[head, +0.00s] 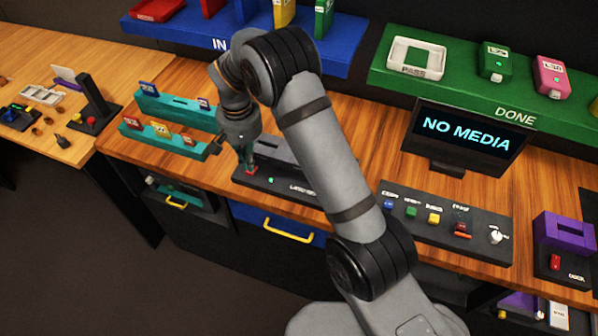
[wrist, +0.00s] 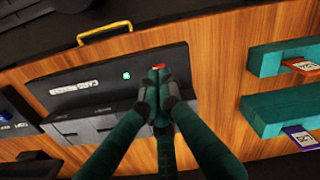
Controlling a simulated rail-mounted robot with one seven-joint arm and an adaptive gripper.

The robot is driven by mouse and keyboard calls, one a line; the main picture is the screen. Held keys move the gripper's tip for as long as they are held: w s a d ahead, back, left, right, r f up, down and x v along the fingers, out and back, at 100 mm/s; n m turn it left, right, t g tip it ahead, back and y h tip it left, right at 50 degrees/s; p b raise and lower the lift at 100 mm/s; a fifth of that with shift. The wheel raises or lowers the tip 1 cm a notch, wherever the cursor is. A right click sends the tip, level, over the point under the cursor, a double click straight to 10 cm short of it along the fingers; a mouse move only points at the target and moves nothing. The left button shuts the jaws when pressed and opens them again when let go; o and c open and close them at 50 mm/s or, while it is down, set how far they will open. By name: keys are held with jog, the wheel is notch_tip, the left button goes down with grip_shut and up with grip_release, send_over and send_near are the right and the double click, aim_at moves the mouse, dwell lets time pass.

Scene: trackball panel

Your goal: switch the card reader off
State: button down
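A black device with a raised rear block, which looks like the card reader (head: 284,178), sits on the wooden bench; its white label is too small to read surely. It also shows in the wrist view (wrist: 100,88). Its green light (wrist: 126,76) is lit. A red button (wrist: 159,67) sits on the same black plate, partly hidden by my fingertips. My gripper (wrist: 158,78) points down at this button with its fingers together and nothing seen between them. In the head view my gripper (head: 249,168) is at the red spot; I cannot tell whether it touches.
Teal card racks (head: 175,105) stand to the left. A monitor (head: 466,138) reads "NO MEDIA". A black panel of coloured buttons (head: 445,222) and a purple device (head: 563,235) are at the right. A blue shelf and green shelf (head: 455,98) run along the back.

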jog(key=shift+f+b, duration=0.85)
jog(key=shift+f, duration=0.15)
jog(key=shift+r, duration=0.2)
jog(key=shift+r+p, duration=2.6)
jog(key=shift+r, duration=0.8)
jog(key=shift+f, duration=0.2)
notch_tip(320, 180, down, 7)
jog(key=b, duration=0.5)
jog(key=shift+r, duration=0.25)
jog(key=shift+r, duration=0.1)
